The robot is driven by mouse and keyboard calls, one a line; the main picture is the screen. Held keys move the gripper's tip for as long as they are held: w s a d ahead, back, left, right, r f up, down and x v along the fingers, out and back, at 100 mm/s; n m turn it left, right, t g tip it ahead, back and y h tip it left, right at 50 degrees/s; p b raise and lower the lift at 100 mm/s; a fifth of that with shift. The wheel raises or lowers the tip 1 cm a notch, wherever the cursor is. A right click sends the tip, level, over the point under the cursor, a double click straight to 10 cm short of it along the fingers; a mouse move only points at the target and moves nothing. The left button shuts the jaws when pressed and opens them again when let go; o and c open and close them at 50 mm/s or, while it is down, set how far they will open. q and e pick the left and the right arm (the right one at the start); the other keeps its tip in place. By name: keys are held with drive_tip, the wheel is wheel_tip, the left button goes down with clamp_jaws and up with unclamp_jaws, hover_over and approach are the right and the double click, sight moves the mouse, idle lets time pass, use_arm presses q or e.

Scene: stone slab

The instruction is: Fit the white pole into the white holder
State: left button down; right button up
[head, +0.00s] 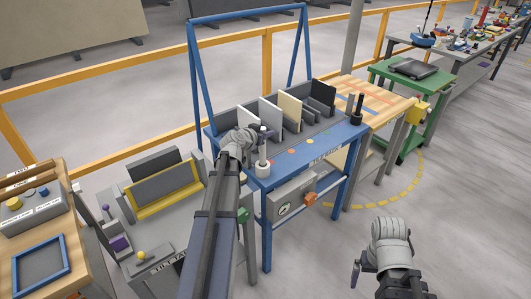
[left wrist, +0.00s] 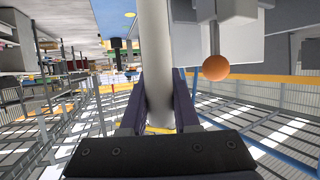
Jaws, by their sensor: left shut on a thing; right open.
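The white pole (head: 263,149) stands about upright at the front left corner of the blue-framed bench. My left gripper (head: 264,134) is shut on it near its upper part. In the left wrist view the pole (left wrist: 155,60) runs between the two dark fingers. The white holder (head: 262,171) is a short round cup on the bench corner, directly below the pole. The pole's lower end meets the holder's top in the picture; I cannot tell whether it is inside or just above. My right gripper (head: 384,262) is open and empty over the floor at the lower right.
A dark pole in a black holder (head: 356,117) stands at the bench's right end. Upright panels (head: 290,108) fill slots in the grey tray behind. A grey tilt stand (head: 165,190) is left of the bench. The floor (head: 460,220) at right is clear.

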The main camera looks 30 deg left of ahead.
use_arm(q)
drive_tip(key=shift+f+b, duration=2.1)
drive_tip(key=shift+f, duration=0.5)
drive_tip(key=shift+r, duration=0.15)
use_arm(e)
wheel_tip(320, 180, down, 5)
drive_tip(key=shift+r, duration=0.1)
use_arm(q)
drive_tip(key=c, duration=0.6)
unclamp_jaws()
drive_tip(key=shift+c, duration=0.2)
use_arm(e)
drive_tip(key=shift+f, duration=0.2)
use_arm(q)
drive_tip(key=shift+r, duration=0.1)
drive_tip(key=p+v, duration=0.5)
drive_tip(key=v, duration=0.7)
use_arm(e)
wheel_tip(320, 180, up, 5)
drive_tip(key=shift+f, duration=0.1)
